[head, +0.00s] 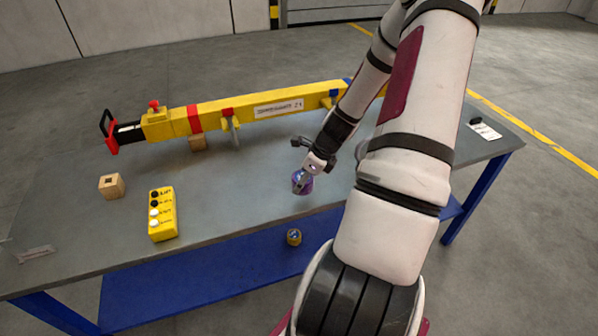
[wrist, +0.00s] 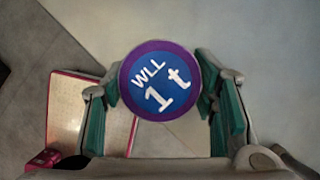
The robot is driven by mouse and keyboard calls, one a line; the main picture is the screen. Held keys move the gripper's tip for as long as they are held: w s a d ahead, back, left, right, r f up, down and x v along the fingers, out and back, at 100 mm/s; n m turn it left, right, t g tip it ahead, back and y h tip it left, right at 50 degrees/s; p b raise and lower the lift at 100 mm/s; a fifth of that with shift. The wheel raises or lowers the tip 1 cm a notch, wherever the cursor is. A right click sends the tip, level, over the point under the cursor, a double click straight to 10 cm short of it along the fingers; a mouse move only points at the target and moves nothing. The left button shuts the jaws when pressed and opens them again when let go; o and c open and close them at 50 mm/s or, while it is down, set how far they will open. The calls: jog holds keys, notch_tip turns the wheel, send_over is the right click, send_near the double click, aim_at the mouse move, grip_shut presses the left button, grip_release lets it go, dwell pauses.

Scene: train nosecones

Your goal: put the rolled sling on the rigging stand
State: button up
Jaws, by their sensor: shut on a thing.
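The rolled sling (head: 302,183) is purple. In the wrist view the rolled sling (wrist: 158,80) shows a round blue face reading "WLL 1 t" with a purple rim. My gripper (head: 306,178) is shut on it, and in the wrist view the green-padded fingers of my gripper (wrist: 160,105) sit on either side of it. In the head view it appears near the table's front edge; its height is hard to judge. I cannot tell for sure which thing is the rigging stand; the blue-legged table (head: 240,190) may be it.
A yellow beam (head: 250,108) lies along the table's back. A wooden block (head: 111,186) and a yellow button box (head: 162,214) are at left. The table's middle is clear.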

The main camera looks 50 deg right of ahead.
aim_at(299, 171)
jog(key=w+d, duration=0.3)
jog(key=w, duration=0.1)
jog(key=w+d+f, duration=0.1)
jog(key=w+d, duration=0.1)
jog(key=shift+d, duration=0.3)
jog(key=shift+f, duration=1.6)
jog(key=shift+f, duration=0.15)
jog(key=o, duration=1.4)
jog(key=shift+s, duration=0.1)
jog(key=shift+c, duration=0.2)
